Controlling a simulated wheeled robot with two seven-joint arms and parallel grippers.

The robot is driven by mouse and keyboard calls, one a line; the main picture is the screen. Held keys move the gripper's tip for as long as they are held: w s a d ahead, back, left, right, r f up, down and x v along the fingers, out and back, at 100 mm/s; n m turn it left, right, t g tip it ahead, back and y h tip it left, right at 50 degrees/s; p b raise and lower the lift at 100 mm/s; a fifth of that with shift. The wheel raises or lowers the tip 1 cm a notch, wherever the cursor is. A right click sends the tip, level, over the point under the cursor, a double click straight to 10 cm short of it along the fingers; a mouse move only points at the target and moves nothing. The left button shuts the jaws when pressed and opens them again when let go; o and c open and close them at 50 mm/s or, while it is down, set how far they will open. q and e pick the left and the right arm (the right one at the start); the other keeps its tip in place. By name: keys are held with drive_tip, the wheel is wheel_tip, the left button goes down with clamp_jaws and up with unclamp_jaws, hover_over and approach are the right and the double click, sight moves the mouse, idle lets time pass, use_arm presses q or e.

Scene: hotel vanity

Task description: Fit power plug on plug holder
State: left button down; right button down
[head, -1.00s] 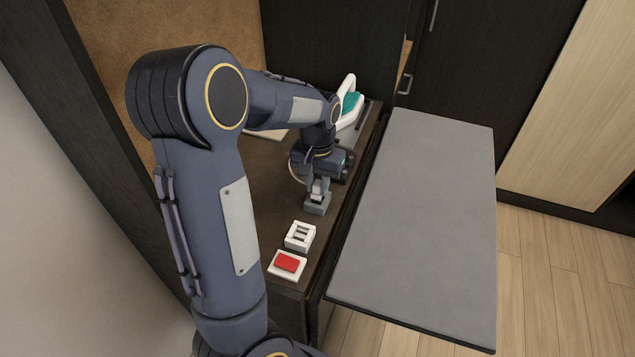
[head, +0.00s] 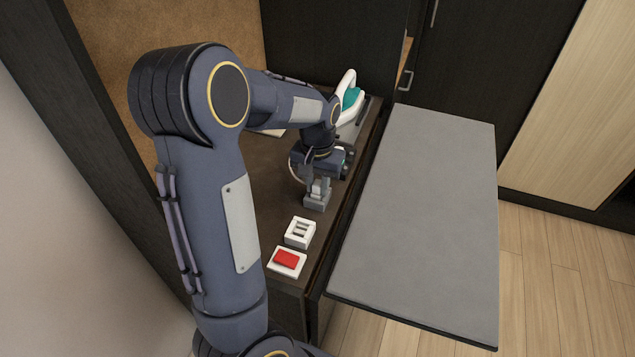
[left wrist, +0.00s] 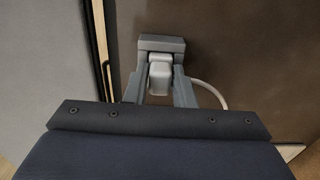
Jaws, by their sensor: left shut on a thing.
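The pale power plug (left wrist: 160,77) is between my left gripper's fingers, with its cord (left wrist: 208,90) curving off to the right in the left wrist view. My left gripper (head: 318,186) is shut on the plug. The grey plug holder (head: 316,203) is on the dark counter just under the fingertips; it also shows in the left wrist view (left wrist: 161,43). The plug's end is at the holder and appears to touch it. I cannot tell how deep it sits. My right gripper is not in view.
A white socket (head: 300,232) and a red switch on a white plate (head: 286,259) are at the counter's near end. A white and teal iron (head: 350,100) stands at the far end. The grey ironing board (head: 425,210) runs along the counter's right side.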

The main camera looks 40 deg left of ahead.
sight(317, 183)
use_arm(q)
drive_tip(key=shift+f, duration=0.15)
drive_tip(key=c, duration=1.1)
unclamp_jaws()
drive_tip(key=shift+c, duration=0.2)
wheel_tip(317, 183, up, 8)
drive_tip(key=shift+f, duration=0.1)
drive_tip(key=s+d+m+t+h, duration=0.2)
drive_tip(key=s+d+t, duration=0.3)
drive_tip(key=s+d, duration=0.9)
drive_tip(key=s+h, duration=0.1)
drive_tip(key=s, duration=0.3)
drive_tip(key=shift+s+d+r+t+h, duration=0.25)
drive_tip(key=shift+d+r+t+h, duration=0.05)
drive_tip(key=shift+d+r+h, duration=0.1)
